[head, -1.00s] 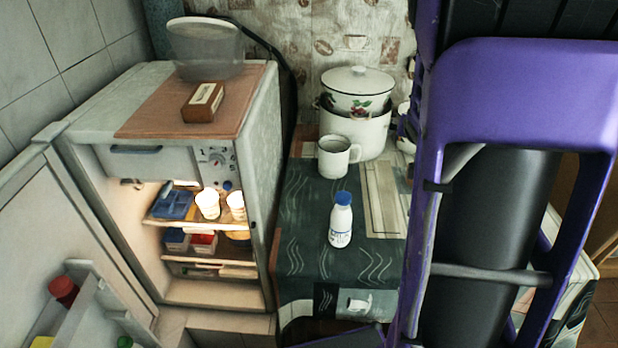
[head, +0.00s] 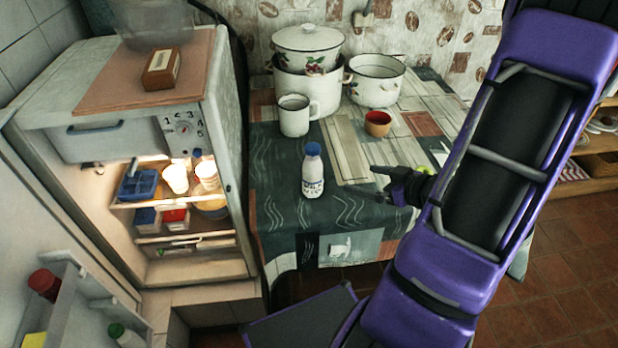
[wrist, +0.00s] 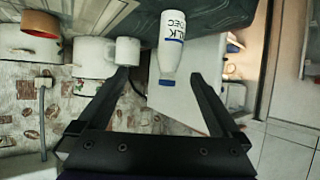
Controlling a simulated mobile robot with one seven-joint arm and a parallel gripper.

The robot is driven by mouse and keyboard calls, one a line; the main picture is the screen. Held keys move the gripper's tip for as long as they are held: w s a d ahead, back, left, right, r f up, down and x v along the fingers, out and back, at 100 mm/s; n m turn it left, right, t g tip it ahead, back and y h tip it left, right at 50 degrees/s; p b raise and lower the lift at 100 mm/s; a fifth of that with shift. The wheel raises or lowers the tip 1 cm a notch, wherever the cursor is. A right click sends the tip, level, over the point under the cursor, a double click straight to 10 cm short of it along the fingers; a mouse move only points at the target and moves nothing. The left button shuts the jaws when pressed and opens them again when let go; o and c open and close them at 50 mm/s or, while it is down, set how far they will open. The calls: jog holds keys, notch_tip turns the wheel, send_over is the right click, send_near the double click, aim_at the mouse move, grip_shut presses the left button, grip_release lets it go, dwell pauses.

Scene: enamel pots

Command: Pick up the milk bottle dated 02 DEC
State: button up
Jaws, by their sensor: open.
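A white milk bottle (head: 313,176) with a blue cap stands upright on the patterned tablecloth near the table's front. Its label is too small to read in the head view. In the wrist view the bottle (wrist: 171,50) appears upside down, its label showing "DEC" and part of "MILK"; I cannot read the day. My gripper (head: 378,183) is open and empty, to the right of the bottle and apart from it, fingers pointing towards it. In the wrist view the bottle shows beyond my gripper's fingertips (wrist: 158,76), between their lines.
A white mug (head: 296,117), stacked enamel pots (head: 308,78), another pot (head: 375,82) and a red-brown cup (head: 378,124) stand behind. The open fridge (head: 228,130) at left holds cups and boxes. The cloth around the bottle is clear.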

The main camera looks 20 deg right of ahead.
jog(key=s+a, duration=0.1)
jog(key=y+b, duration=0.1)
jog(key=b, duration=0.1)
send_near(320, 168)
jog(key=shift+t, duration=0.4)
jog(key=x, duration=0.2)
jog(key=f+x, duration=0.1)
jog(key=x, duration=0.4)
jog(key=shift+s+f, duration=0.15)
jog(key=shift+s, duration=0.1)
jog(key=shift+r+b+x, duration=0.15)
jog(key=shift+b+x, duration=0.15)
jog(key=shift+x, duration=1.15)
jog(key=shift+r+b+x, duration=0.15)
jog(key=shift+b+x, duration=0.1)
jog(key=shift+x, duration=1.2)
jog(key=shift+c, duration=0.3)
jog(key=shift+w+r, duration=0.1)
grip_shut()
